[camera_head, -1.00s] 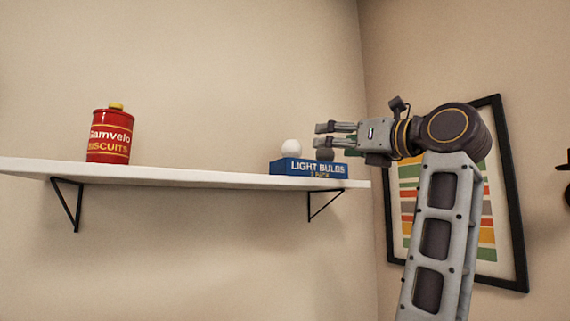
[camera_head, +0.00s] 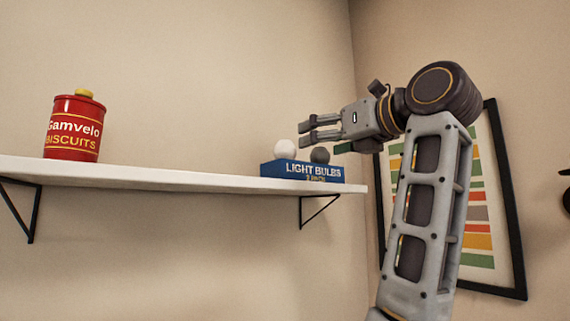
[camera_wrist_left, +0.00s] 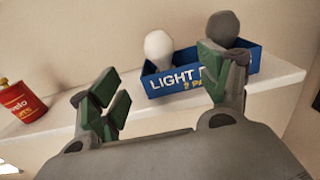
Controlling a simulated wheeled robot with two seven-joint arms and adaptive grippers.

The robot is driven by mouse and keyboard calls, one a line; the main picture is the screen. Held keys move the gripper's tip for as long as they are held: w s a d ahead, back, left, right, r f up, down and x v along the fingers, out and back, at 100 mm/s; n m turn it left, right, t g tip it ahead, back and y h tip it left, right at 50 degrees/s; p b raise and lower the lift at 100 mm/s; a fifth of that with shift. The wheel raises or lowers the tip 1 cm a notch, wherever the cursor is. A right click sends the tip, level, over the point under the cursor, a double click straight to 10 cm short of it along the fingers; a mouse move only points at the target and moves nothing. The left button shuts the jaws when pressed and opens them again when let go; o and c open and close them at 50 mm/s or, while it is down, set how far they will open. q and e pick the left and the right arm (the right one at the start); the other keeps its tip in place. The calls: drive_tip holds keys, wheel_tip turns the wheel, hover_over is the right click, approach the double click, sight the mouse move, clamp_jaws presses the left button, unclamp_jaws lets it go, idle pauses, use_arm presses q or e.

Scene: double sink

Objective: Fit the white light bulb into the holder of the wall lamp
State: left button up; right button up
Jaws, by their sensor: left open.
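The white bulb (camera_head: 285,149) stands upright in a blue "LIGHT BULBS" box (camera_head: 302,171) at the right end of the shelf. A dark grey bulb (camera_head: 320,155) stands to its right in the same box. In the left wrist view the white bulb (camera_wrist_left: 158,47) shows between the finger lines, and the right finger covers the lower part of the grey bulb (camera_wrist_left: 222,25). My left gripper (camera_head: 318,131) is open and empty, its fingers pointing left, just above the box in the picture. The lamp holder cannot be made out. My right gripper is out of view.
The white shelf (camera_head: 180,179) hangs on black brackets. A red biscuit tin (camera_head: 73,128) stands at its left; the shelf between is clear. A framed striped picture (camera_head: 492,215) hangs behind my arm. A dark object (camera_head: 566,186) is cut off at the right edge.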

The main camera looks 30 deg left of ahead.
sight(292, 147)
use_arm(q)
drive_tip(key=p+x, duration=0.1)
drive_tip(key=x, duration=0.7)
drive_tip(key=shift+a, duration=0.15)
drive_tip(key=shift+w+a, duration=0.1)
drive_tip(key=shift+a, duration=0.15)
use_arm(e)
drive_tip(key=shift+a+r, duration=0.45)
drive_tip(key=shift+r, duration=0.15)
drive_tip(key=shift+d, duration=0.3)
use_arm(q)
drive_tip(key=shift+w+a+p, duration=0.2)
drive_tip(key=shift+a+p, duration=0.15)
drive_tip(key=shift+a, duration=0.1)
drive_tip(key=shift+p+x, duration=0.6)
drive_tip(key=shift+x, duration=1.4)
drive_tip(key=shift+a+r, duration=0.1)
drive_tip(key=shift+r, duration=0.05)
use_arm(e)
drive_tip(key=shift+a+r, duration=0.1)
drive_tip(key=shift+r, duration=0.75)
use_arm(q)
drive_tip(key=shift+s, duration=0.1)
use_arm(e)
drive_tip(key=shift+a, duration=0.15)
